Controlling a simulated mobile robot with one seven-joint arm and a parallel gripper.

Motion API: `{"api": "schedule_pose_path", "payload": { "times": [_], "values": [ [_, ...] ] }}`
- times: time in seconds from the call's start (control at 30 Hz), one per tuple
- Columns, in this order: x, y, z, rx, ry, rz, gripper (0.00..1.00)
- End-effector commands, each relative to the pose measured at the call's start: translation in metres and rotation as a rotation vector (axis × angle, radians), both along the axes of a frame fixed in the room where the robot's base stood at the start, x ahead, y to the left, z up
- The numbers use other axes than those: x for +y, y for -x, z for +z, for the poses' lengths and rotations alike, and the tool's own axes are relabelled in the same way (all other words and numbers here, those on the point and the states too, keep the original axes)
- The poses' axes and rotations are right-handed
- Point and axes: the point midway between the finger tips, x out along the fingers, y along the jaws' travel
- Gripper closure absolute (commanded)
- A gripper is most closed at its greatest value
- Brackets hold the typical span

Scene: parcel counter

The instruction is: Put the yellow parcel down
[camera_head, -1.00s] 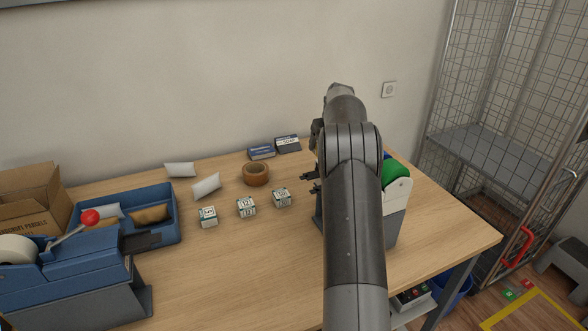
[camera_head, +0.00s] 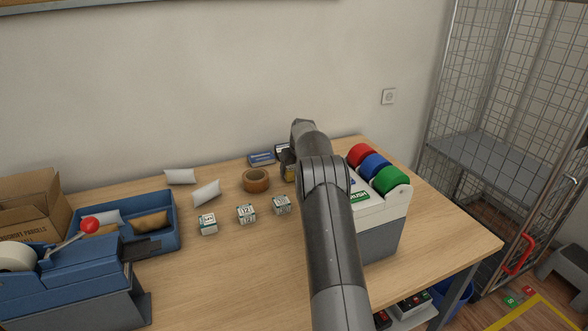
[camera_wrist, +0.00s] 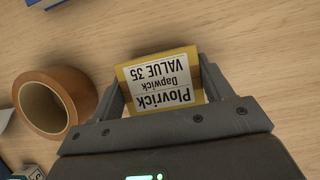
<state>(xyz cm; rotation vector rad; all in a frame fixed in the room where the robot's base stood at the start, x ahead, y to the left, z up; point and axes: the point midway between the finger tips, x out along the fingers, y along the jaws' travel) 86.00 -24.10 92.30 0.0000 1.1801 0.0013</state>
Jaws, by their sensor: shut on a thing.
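The yellow parcel (camera_wrist: 158,66), with a white label reading "Plovrick Dapwick VALUE 35", is between the two fingers of my gripper (camera_wrist: 162,86) in the wrist view. The fingers are shut on its sides. Table top shows around it, and I cannot tell whether it touches the table (camera_head: 240,285). In the head view only a small yellow patch of the parcel (camera_head: 290,174) shows beside my arm, just right of the brown tape roll (camera_head: 256,181). My arm hides most of the gripper there.
The tape roll (camera_wrist: 55,103) is close left of my gripper. Blue and dark boxes (camera_head: 261,159) lie behind it. Small white-green boxes (camera_head: 246,214) stand in front. A dispenser with red, blue and green rolls (camera_head: 385,225) stands right of my arm. The right table end is clear.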

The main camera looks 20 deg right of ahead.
Motion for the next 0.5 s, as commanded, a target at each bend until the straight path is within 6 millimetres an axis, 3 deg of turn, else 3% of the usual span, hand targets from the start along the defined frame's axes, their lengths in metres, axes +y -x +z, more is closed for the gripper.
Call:
{"api": "schedule_pose_path", "payload": {
  "times": [0.37, 0.4, 0.5],
  "values": [
    [-0.0003, -0.0001, -0.0045, -0.002, 0.001, 0.0, 0.58],
    [-0.0003, -0.0001, -0.0043, -0.002, 0.001, 0.0, 0.24],
    [-0.0003, -0.0001, -0.0041, -0.002, 0.001, 0.0, 0.16]
  ]
}}
